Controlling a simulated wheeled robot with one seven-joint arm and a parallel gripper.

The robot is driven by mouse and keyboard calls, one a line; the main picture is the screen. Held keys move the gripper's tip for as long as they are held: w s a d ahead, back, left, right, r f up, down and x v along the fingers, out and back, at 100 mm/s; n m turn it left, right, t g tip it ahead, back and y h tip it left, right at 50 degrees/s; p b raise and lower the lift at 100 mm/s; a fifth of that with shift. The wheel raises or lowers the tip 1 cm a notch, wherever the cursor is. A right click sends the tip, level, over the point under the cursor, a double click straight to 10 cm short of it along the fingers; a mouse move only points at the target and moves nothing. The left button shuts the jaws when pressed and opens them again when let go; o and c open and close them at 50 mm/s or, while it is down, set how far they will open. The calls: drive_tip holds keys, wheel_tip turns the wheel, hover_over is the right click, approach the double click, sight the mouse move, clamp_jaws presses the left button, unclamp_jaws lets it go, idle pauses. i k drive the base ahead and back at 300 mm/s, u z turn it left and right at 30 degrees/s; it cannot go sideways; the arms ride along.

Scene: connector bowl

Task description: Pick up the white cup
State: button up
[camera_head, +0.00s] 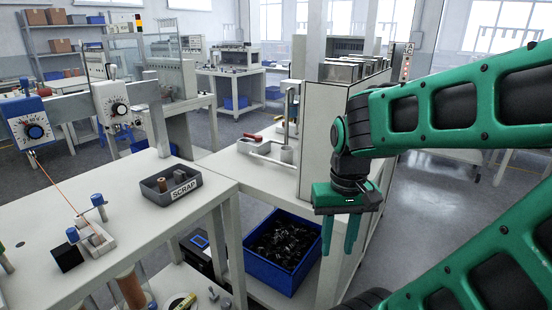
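A small pale cylinder (287,154) stands on the white table at the middle of the view, beside a light metal stand. It may be the white cup, but it is too small to be sure; no other cup shows clearly. My gripper (338,247) is green and points down, with its two fingers apart and nothing between them. It hangs in front of the table's right end, to the right of and lower in the picture than the cylinder, well apart from it.
A red-handled tool (252,137) lies left of the cylinder. A tall pale panel (322,135) rises close on its right. A grey SCRAP tray (171,188) sits on the left table. A blue bin (270,270) of dark parts is on the lower shelf.

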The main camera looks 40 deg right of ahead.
sight(286, 152)
drive_tip(key=i, duration=0.9)
drive_tip(key=z, duration=0.1)
